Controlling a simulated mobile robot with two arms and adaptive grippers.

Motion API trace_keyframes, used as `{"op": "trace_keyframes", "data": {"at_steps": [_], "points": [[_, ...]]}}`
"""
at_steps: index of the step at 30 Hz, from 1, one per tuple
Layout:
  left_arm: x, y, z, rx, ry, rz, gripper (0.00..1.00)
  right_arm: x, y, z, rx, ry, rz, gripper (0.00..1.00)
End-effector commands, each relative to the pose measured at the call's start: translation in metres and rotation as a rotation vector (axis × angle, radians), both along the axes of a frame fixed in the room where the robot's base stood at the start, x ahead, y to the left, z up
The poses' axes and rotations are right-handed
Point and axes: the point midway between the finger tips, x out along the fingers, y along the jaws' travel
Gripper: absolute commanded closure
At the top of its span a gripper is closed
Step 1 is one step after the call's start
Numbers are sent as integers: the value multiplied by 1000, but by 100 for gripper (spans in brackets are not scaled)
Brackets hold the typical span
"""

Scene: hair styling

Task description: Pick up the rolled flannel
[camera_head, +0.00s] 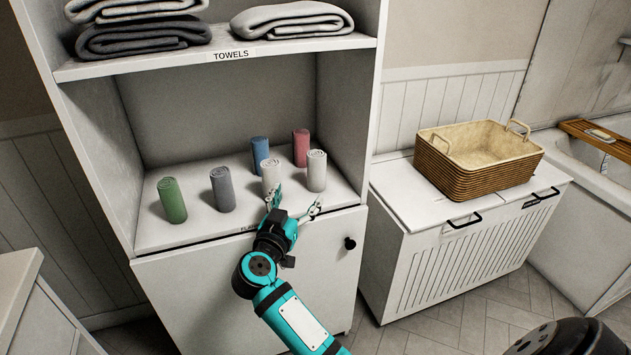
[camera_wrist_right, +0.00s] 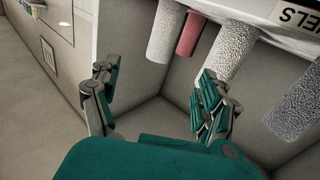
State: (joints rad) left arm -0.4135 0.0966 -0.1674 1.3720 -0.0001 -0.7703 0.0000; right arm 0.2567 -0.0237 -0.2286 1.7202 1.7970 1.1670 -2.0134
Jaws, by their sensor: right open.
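Several rolled flannels stand upright on the lower shelf in the head view: green (camera_head: 172,200), grey (camera_head: 222,189), blue (camera_head: 260,153), pink (camera_head: 301,147), cream (camera_head: 271,174) and white (camera_head: 317,170). My right gripper (camera_head: 293,205) is open and empty at the shelf's front edge, just in front of the cream and white rolls. In the wrist view, my open right gripper (camera_wrist_right: 157,95) has a pale roll (camera_wrist_right: 165,30) beyond its gap. Another pale roll (camera_wrist_right: 222,45) is beyond the right finger, with the pink roll (camera_wrist_right: 188,35) between them. My left gripper is not in view.
The shelf (camera_head: 190,229) has side walls and an upper board (camera_head: 180,65) bearing folded towels (camera_head: 290,19). A cabinet knob (camera_head: 350,243) sticks out below. A wicker basket (camera_head: 470,180) stands on a white hamper (camera_head: 410,205) at right.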

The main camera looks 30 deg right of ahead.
Motion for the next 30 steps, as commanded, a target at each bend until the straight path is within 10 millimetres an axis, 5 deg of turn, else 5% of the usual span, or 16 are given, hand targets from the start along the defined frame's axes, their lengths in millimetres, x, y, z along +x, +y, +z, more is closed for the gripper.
{"op": "trace_keyframes", "data": {"at_steps": [12,22,30], "points": [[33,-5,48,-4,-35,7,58,56,-68,0,-5,-3,-1,22],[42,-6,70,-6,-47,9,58,72,-86,-2,-3,-1,0,22],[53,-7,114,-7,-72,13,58,96,-111,-3,-6,-2,-1,22]]}}
